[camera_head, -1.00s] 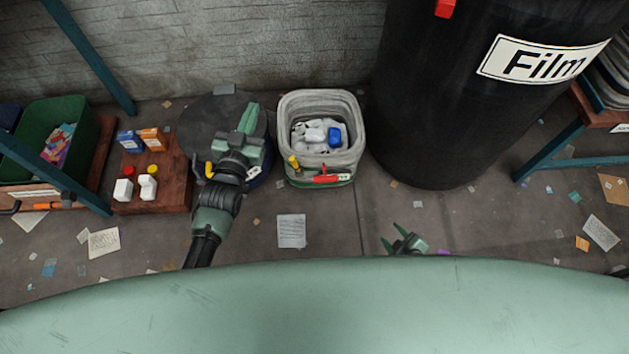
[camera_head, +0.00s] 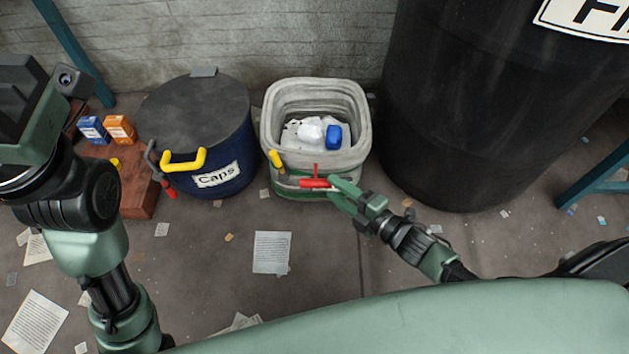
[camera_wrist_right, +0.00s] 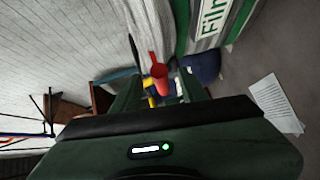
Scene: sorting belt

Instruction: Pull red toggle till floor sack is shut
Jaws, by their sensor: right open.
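The floor sack (camera_head: 359,130) is a pale grey, square-mouthed sack with a green band, standing with its mouth wide open and white and blue waste inside. The red toggle (camera_head: 313,183) sits at its front, below the rim. My right gripper (camera_head: 338,191) is open at the toggle's right side. In the right wrist view the red toggle (camera_wrist_right: 159,77) shows between and beyond the open fingers (camera_wrist_right: 157,92); I cannot tell if they touch it. My left arm fills the left edge of the head view; its fingers are not visible.
A blue drum labelled Caps (camera_head: 217,180) with a yellow handle stands left of the sack. A large black Film bin (camera_head: 450,120) stands close on the right.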

